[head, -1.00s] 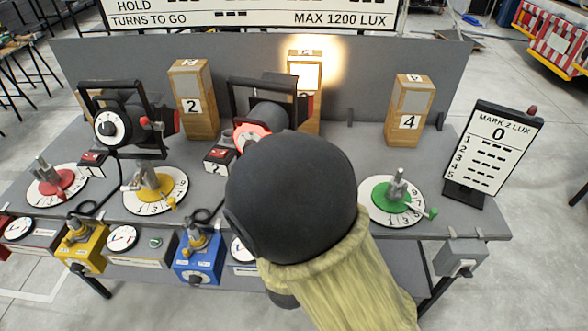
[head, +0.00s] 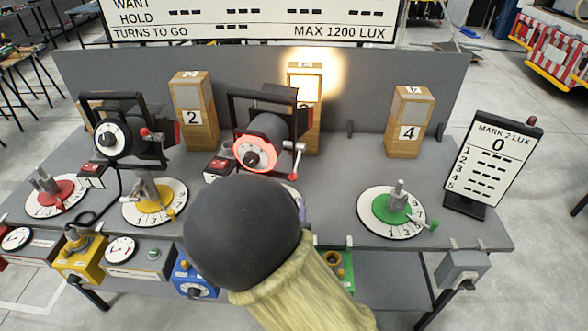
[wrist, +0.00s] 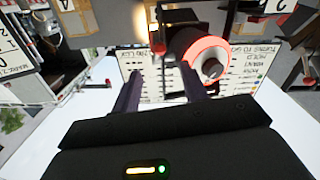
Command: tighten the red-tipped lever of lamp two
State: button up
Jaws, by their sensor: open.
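Lamp two (head: 268,140) is the black lamp at the middle of the bench, with a red-ringed knob (head: 255,153) on its front. In the head view my arm hides most of the gripper.
Another black lamp (head: 125,130) stands to the left. Wooden blocks numbered 2 (head: 194,112) and 4 (head: 408,122) stand behind. A green dial (head: 393,210) and a lux board (head: 493,160) are at the right. The bench right of lamp two is fairly clear.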

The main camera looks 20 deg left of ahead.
aim_at(294, 171)
jog(key=w+p, duration=0.1)
jog(key=w, duration=0.3)
jog(key=w+a+p, duration=0.1)
jog(key=w, duration=0.3)
jog(key=w+a+p, duration=0.1)
jog(key=w, duration=0.3)
jog(key=shift+w+a, duration=0.25)
jog(key=shift+w, duration=0.1)
grip_shut()
